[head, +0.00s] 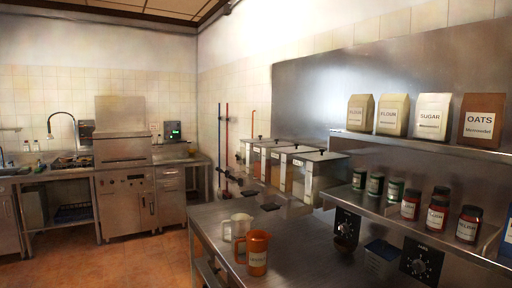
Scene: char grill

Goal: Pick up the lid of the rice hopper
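A row of clear-fronted hoppers stands along the wall at the back of the steel counter, right of the middle. Each has a flat grey lid with a small dark knob. The nearest hopper (327,179) has its lid (327,156) on top; further hoppers (281,168) stand behind it, also with lids on. Their labels are too small to read, so I cannot tell which is the rice hopper. My gripper is not in view.
A white jug (240,228) and an orange jug (257,254) stand on the steel counter (205,214). A steel shelf unit at right holds jars (437,216) and paper bags (433,116). Open tiled floor (125,260) lies at left, before a cooking range (126,205).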

